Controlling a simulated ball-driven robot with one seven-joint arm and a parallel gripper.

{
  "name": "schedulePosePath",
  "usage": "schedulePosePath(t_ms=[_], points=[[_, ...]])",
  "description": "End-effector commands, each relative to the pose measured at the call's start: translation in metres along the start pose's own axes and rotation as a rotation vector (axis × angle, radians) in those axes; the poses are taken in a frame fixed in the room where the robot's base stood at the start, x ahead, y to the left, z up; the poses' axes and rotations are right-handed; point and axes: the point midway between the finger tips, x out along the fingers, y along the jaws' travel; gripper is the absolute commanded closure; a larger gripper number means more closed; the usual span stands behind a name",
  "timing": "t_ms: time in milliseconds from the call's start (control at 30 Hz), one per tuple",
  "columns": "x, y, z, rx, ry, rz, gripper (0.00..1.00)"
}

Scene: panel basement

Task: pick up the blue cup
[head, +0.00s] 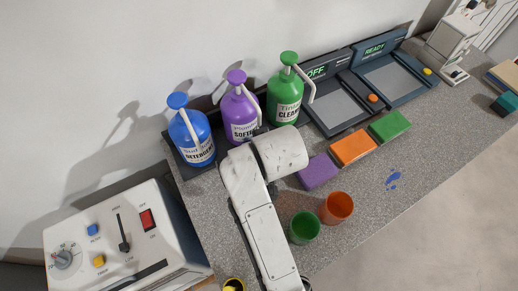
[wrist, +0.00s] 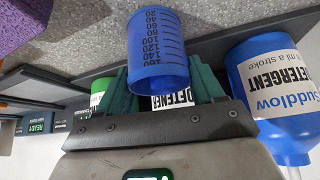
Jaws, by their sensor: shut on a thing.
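The blue cup (wrist: 158,45) is in the wrist view, with a printed scale on its side. My gripper (wrist: 162,85) is shut on it, with the dark green fingers on either side of the cup near its lower end in the picture. In the head view the cup and my gripper's fingers are hidden behind my white arm. I cannot tell whether the cup touches the counter.
Blue (head: 190,135), purple (head: 240,115) and green (head: 283,98) pump bottles stand along the wall, close to my arm. Orange (head: 337,208) and green (head: 304,227) cups stand right of it. Purple, orange and green blocks lie beyond. The counter's right front (head: 410,180) is mostly clear.

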Motion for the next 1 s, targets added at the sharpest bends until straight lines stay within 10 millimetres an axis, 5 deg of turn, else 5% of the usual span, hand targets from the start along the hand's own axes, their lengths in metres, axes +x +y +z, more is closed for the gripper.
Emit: schedulePosePath(t_ms=[467,1000], points=[[-0.023,-0.013,-0.002,-0.003,0.0,0.0,0.71],[-0.068,-0.057,0.014,-0.003,0.001,0.0,0.71]])
